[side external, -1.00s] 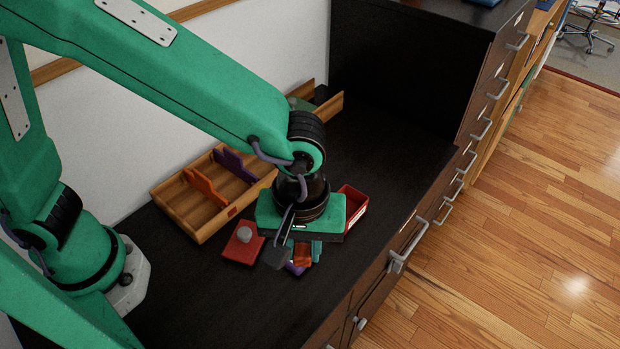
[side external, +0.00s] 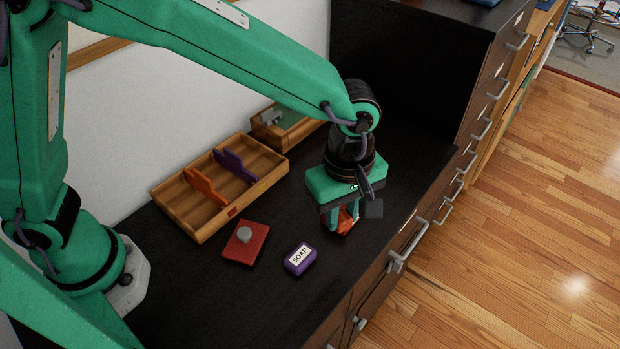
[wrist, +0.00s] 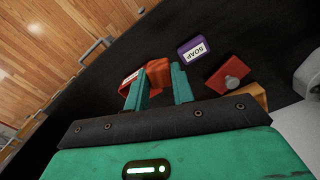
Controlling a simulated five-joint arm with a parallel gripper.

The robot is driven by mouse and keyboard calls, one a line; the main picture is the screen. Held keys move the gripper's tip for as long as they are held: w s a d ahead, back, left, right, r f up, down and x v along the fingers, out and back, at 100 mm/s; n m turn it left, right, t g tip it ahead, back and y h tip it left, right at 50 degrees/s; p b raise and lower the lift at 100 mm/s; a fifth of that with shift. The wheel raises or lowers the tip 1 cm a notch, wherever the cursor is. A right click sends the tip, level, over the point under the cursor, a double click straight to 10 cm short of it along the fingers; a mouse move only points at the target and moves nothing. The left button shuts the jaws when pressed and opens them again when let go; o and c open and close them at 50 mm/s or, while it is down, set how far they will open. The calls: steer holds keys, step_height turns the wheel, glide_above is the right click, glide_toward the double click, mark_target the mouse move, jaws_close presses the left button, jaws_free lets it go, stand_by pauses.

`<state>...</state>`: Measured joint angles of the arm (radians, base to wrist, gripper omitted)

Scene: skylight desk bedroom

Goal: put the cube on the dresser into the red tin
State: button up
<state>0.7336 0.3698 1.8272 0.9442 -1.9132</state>
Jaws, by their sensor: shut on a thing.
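My gripper (side external: 344,222) points down over the right part of the dresser top (side external: 215,300). Its two green fingers are shut on an orange-red cube (wrist: 158,73), which shows between the fingertips in the wrist view. The red tin (wrist: 128,80), with a pale label on its side, shows just left of the cube in the wrist view. In the side view the gripper covers most of the tin. I cannot tell whether the cube is above the tin's opening or beside it.
A purple soap box (side external: 299,259) and a red plate with a grey knob (side external: 245,243) lie left of the gripper. A wooden divided tray (side external: 200,222) and a wooden box (side external: 268,135) stand along the wall. The dresser's front edge is at the right.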

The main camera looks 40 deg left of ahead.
steer(key=w+a+f, duration=0.1)
steer(key=w+f, duration=0.1)
steer(key=w, duration=0.1)
steer(key=w+a+f, duration=0.2)
steer(key=w, duration=0.1)
steer(key=w+a+f, duration=0.2)
steer(key=w, duration=0.1)
steer(key=shift+w+f, duration=0.1)
steer(key=shift+f, duration=0.05)
steer(key=shift+f, duration=0.1)
steer(key=shift+f, duration=1.95)
steer(key=shift+f, duration=0.1)
steer(key=o, duration=0.7)
steer(key=shift+c, duration=0.2)
step_height(320, 180, up, 12)
